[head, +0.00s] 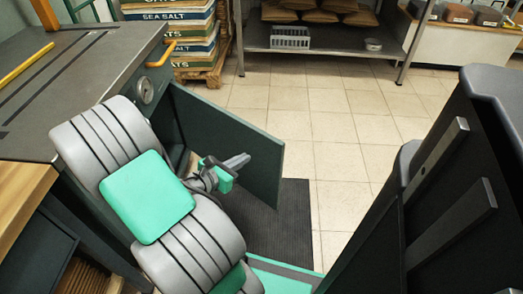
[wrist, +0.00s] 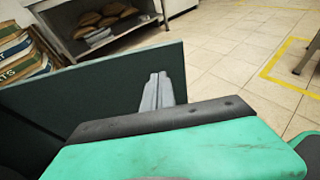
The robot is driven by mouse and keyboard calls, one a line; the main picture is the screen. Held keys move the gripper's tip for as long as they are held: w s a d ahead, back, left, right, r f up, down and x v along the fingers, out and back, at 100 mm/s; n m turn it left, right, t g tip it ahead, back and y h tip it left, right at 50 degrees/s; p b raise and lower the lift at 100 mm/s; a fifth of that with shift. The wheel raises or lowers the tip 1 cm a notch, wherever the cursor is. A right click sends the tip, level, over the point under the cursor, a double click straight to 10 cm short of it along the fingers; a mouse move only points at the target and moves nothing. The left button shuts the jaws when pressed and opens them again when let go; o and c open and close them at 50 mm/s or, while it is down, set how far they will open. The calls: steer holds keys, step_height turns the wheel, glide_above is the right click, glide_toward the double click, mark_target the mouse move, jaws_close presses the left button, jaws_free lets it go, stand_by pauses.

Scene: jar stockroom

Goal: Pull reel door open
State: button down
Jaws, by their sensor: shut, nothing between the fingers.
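The reel door (head: 225,135) is a flat dark green panel. It stands swung out from the side of the grey-topped machine cabinet (head: 50,85), and part of the opening behind my arm is hidden. My gripper (head: 241,160) is shut and empty, in front of the door face turned toward me, nearer its free edge than its hinge side. In the wrist view the door (wrist: 100,92) spans the left and middle, and the shut grey fingers (wrist: 158,90) point at its face near the right end. I cannot tell whether the fingertips touch it.
A dark ribbed mat (head: 290,225) lies on the tiled floor below the door. Stacked sacks (head: 190,40) on a pallet stand behind the cabinet. A metal shelf (head: 325,45) with brown sacks stands at the back. The tiled floor (head: 340,130) right of the door is clear.

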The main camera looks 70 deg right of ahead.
mark_target(268, 143)
steer(key=b+x, duration=0.1)
steer(key=x, duration=0.2)
steer(key=b+x, duration=0.1)
steer(key=x, duration=0.2)
steer(key=b+x, duration=0.1)
steer(key=x, duration=0.2)
steer(key=shift+s+d+r+b, duration=0.25)
steer(key=shift+r+b, duration=0.05)
steer(key=shift+d+r, duration=0.1)
steer(key=shift+d, duration=0.05)
